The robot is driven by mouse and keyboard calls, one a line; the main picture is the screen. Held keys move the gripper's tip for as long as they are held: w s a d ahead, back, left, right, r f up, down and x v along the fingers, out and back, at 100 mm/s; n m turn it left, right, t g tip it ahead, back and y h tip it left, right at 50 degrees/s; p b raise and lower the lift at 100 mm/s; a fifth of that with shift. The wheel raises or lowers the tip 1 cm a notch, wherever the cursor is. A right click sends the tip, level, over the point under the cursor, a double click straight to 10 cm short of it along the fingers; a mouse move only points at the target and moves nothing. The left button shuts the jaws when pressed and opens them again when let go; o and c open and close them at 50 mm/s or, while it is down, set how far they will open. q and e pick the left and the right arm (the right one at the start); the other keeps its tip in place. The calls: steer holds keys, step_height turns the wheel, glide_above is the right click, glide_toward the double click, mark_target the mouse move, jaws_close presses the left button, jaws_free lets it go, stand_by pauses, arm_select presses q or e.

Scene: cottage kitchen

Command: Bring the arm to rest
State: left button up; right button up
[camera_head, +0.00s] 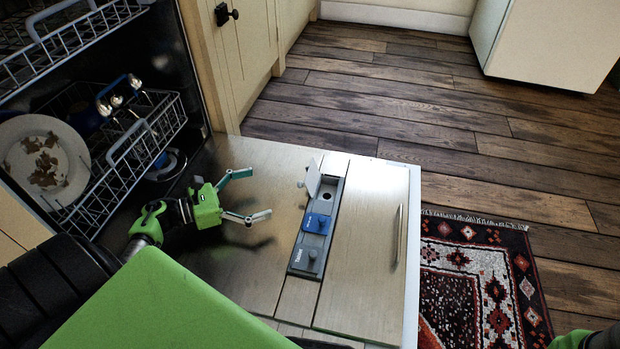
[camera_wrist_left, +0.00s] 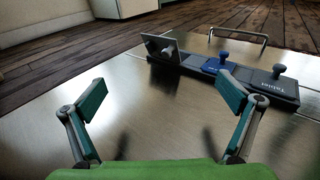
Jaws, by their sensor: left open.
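My left gripper (camera_head: 248,196) is open and empty. It is over the inner face of the lowered dishwasher door (camera_head: 370,240), left of the dispenser strip (camera_head: 305,258). In the left wrist view its two fingers (camera_wrist_left: 162,116) stand wide apart with bare metal between them. The dispenser's flap (camera_head: 313,179) stands raised at the far end of the strip, and it also shows in the left wrist view (camera_wrist_left: 160,48). A blue lid (camera_head: 317,223) and a grey lid (camera_head: 306,260) with knobs lie along the strip. Of my right arm only a green piece shows at the bottom right corner.
The dishwasher's lower rack (camera_head: 150,135) holds a stained plate (camera_head: 45,155) and cutlery, left of the gripper. An upper rack (camera_head: 60,40) is above it. A cabinet (camera_head: 250,40) stands behind. Right of the door are a patterned rug (camera_head: 480,270) and clear wooden floor (camera_head: 400,100).

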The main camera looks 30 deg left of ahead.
arm_select(q)
steer(key=v, duration=0.4)
steer(key=shift+s+a+r, duration=0.1)
steer(key=shift+s+a, duration=0.1)
steer(key=shift+s, duration=0.15)
